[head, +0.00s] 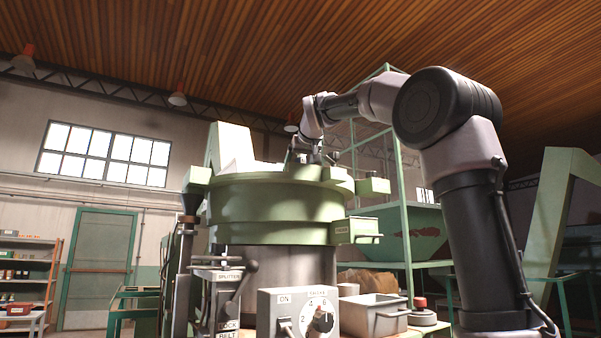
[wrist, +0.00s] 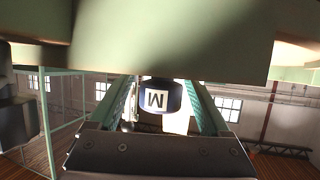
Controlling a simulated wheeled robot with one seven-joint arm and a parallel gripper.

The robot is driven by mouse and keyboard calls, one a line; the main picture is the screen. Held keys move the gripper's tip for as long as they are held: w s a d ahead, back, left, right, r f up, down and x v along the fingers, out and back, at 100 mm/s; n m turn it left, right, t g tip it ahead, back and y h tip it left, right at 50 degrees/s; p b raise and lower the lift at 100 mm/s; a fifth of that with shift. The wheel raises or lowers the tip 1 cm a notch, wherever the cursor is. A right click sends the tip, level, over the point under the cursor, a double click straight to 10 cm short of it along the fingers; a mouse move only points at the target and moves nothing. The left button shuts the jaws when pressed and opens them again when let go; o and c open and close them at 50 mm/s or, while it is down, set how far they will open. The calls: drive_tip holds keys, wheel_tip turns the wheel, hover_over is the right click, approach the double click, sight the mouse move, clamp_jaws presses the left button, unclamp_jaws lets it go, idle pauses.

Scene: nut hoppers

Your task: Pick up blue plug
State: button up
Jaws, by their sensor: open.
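The blue plug (wrist: 157,97) shows in the wrist view as a dark blue cylinder with a white label bearing a letter like M. It hangs in view just below a green edge that hides its upper part. My gripper (wrist: 162,86) is open, its two fingers on either side of the plug with a gap visible at each side. I cannot tell how deep the plug sits between them. In the head view my gripper (head: 306,158) is at the top of the green round hopper (head: 270,205). The plug does not show there.
Green housing (wrist: 170,45) fills the upper wrist view, close to the fingertips. In the head view, a control box (head: 298,312) with a dial, a grey metal bin (head: 375,314) and a red button (head: 420,304) stand in front. A green frame (head: 406,200) rises behind.

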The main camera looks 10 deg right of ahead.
clamp_jaws()
drive_tip(key=shift+r, duration=0.15)
